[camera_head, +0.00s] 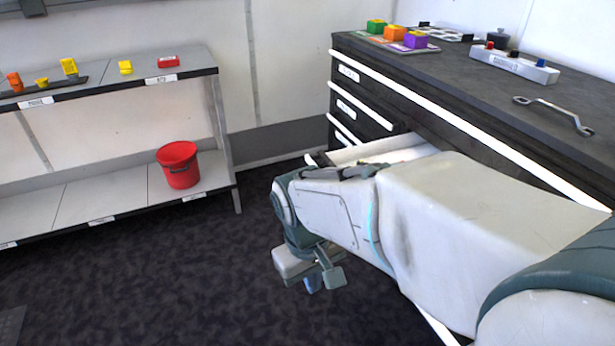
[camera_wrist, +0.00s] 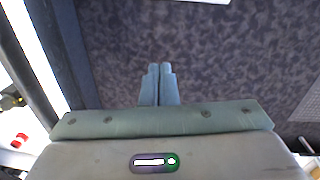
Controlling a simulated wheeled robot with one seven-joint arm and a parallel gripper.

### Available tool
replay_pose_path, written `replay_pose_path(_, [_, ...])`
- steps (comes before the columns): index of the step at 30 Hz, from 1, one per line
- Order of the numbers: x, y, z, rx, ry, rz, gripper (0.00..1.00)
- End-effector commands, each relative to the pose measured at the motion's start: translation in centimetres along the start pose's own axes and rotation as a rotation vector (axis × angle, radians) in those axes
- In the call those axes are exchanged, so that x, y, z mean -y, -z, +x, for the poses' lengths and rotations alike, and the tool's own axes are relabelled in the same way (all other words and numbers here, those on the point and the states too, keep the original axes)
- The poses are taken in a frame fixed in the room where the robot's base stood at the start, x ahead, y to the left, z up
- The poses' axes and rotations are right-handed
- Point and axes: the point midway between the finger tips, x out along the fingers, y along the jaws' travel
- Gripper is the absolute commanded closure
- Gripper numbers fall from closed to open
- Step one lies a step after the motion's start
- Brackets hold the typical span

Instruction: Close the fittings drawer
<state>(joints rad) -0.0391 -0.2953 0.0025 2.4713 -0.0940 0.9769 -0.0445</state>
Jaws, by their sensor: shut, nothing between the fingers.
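A drawer (camera_head: 362,153) stands pulled out of the dark cabinet (camera_head: 352,82), with its pale interior partly showing in the head view. My arm hides most of the drawer and its front, and I cannot read its label.
Colored blocks (camera_head: 395,33), a switch box (camera_head: 513,65) and a metal handle-like part (camera_head: 555,112) lie on the cabinet top. A shelf unit (camera_head: 100,90) with a red bucket (camera_head: 179,165) stands at the left. The carpet (camera_head: 150,275) between is clear.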

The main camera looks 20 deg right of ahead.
Motion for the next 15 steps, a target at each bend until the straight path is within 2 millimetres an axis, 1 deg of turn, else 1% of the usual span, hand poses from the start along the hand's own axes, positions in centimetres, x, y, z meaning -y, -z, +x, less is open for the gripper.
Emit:
replay_pose_path(3, [-0.7, 0.0, 1.3, 0.176, -0.093, -0.158, 1.0])
replay_pose_path(8, [-2.4, 0.7, 2.5, 0.425, -0.252, -0.389, 1.0])
replay_pose_path(11, [-3.2, 1.7, 2.9, 0.574, -0.362, -0.529, 1.0])
replay_pose_path(15, [-3.9, 4.0, 3.3, 0.769, -0.532, -0.722, 1.0])
